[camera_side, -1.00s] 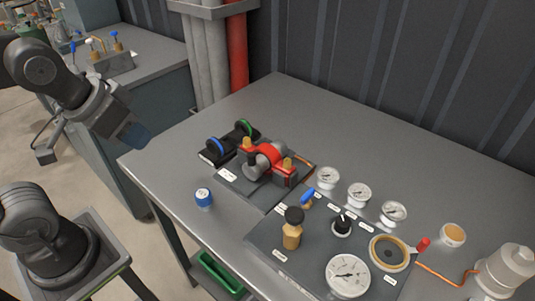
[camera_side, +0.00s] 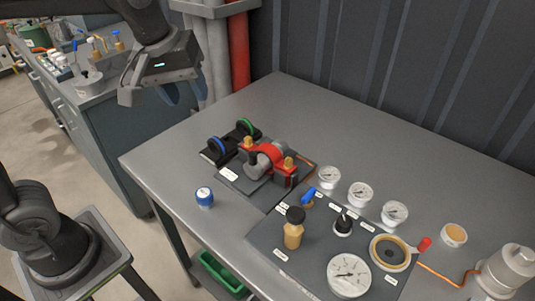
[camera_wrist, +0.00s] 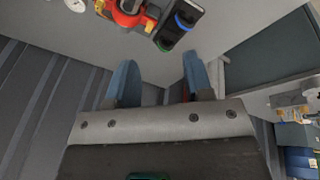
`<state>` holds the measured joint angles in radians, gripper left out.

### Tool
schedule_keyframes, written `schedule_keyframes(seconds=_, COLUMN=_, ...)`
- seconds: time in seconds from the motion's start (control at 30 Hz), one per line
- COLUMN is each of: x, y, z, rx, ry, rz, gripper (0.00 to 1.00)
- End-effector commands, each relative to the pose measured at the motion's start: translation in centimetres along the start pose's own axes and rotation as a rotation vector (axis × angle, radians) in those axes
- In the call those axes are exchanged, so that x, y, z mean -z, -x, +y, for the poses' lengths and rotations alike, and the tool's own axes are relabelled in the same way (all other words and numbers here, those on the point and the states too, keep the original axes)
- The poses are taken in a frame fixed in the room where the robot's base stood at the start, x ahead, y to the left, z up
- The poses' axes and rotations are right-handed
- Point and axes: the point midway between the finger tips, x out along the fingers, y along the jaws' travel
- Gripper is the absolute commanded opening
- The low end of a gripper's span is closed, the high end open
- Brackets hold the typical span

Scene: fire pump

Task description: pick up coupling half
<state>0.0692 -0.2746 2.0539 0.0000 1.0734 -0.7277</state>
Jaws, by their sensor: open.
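No part is marked clearly as the coupling half. The likeliest is the grey rounded piece (camera_side: 260,161) with a red part (camera_side: 270,150) over it, seated on a dark base plate on the bench. The red part also shows at the top of the wrist view (camera_wrist: 128,14). My gripper (camera_side: 183,87) is high, above and behind the bench's left corner, well apart from these parts. Its two blue fingers stand apart with nothing between them, as the wrist view also shows (camera_wrist: 160,78).
A black holder with a blue ring (camera_side: 217,146) and a green ring (camera_side: 245,126) sits behind the red part. The bench's back (camera_side: 330,115) is clear.

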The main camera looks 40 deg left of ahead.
Motion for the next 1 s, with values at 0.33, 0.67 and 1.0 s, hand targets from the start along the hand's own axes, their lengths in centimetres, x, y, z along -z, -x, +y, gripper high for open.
schedule_keyframes(seconds=0.33, x=5.6, y=-6.0, z=9.1, rx=0.189, ry=0.669, rz=-0.111, gripper=0.47)
schedule_keyframes(seconds=0.67, x=6.6, y=-9.8, z=12.0, rx=0.282, ry=0.941, rz=-0.109, gripper=0.47)
schedule_keyframes(seconds=1.0, x=5.4, y=-15.5, z=10.8, rx=0.284, ry=0.943, rz=-0.109, gripper=0.47)
